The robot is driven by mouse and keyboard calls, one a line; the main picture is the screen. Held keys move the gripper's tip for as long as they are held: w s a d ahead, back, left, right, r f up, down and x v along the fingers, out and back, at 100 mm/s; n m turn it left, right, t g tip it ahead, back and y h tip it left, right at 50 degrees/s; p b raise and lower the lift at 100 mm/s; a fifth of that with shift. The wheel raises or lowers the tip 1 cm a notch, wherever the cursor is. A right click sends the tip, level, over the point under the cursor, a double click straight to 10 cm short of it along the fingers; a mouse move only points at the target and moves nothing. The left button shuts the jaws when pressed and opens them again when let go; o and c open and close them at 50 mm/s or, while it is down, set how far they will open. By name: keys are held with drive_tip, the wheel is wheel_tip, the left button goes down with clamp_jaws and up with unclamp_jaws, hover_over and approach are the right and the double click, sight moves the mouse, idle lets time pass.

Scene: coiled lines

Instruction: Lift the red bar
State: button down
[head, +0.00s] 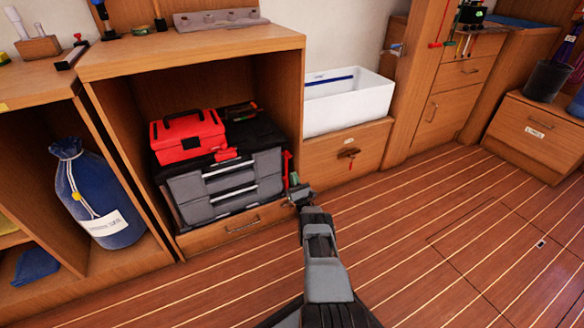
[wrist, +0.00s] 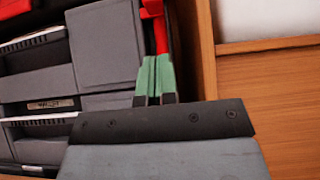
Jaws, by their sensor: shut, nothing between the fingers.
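A slim upright red bar (head: 286,168) stands at the right side of the grey drawer unit, inside the wooden cabinet opening. In the wrist view the red bar (wrist: 161,36) shows just beyond my fingertips, with a wider red part at its top left. My gripper (head: 294,180) is at the lower end of the bar. Its green fingers (wrist: 155,72) are shut together with nothing between them. They hide the bar's lower part, and I cannot tell whether they touch it.
A red toolbox (head: 187,135) sits on the grey drawer unit (head: 225,182). The cabinet's right wall (wrist: 206,50) is close beside my fingers. A white bin (head: 350,100) stands on a wooden drawer to the right. The plank floor (head: 420,240) is clear.

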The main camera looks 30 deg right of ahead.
wheel_tip(320, 180, up, 6)
drive_tip(key=w, duration=0.1)
drive_tip(key=shift+w, duration=0.4)
drive_tip(key=shift+d+f, duration=0.1)
